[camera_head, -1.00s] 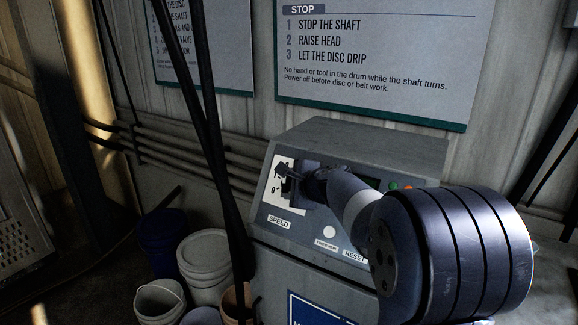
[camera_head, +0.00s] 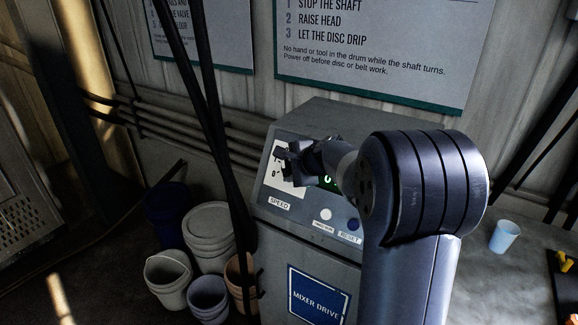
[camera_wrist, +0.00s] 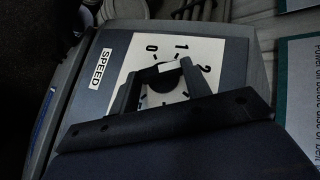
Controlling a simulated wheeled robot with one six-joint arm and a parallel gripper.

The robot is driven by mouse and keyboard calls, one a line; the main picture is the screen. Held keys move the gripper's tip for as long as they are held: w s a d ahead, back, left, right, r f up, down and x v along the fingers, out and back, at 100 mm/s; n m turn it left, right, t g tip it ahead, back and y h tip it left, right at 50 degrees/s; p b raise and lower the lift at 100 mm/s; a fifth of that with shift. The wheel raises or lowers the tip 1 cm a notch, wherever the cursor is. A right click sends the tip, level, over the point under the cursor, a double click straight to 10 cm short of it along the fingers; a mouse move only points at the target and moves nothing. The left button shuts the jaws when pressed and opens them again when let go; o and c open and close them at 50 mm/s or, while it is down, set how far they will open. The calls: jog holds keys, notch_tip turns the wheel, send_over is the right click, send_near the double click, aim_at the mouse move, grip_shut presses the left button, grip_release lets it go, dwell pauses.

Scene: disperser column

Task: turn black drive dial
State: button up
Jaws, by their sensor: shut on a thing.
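The black drive dial (camera_wrist: 160,92) sits on a white scale plate marked 0, 1 and 2, beside a SPEED label (camera_wrist: 100,69), in the wrist view. My gripper (camera_wrist: 160,82) has one finger on each side of the dial and is shut on it. In the head view my gripper (camera_head: 290,154) is against the upper left of the grey control panel and covers the dial. Part of the white scale plate (camera_head: 272,174) shows beside it, with the 0 mark visible. The dial's pointer setting is hard to read.
The grey mixer drive cabinet (camera_head: 275,225) carries the panel, with a partly hidden green display (camera_head: 327,183) and a RESET label (camera_head: 348,238). Several buckets (camera_head: 209,236) stand left of it. Dark cables (camera_head: 213,130) hang just left. A pale blue cup (camera_head: 504,236) stands at right.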

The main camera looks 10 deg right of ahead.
jog(key=shift+f, duration=0.1)
jog(key=o, duration=1)
jog(key=v, duration=1.1)
jog(key=shift+w+b, duration=0.1)
jog(key=shift+b, duration=0.25)
jog(key=x, duration=1.1)
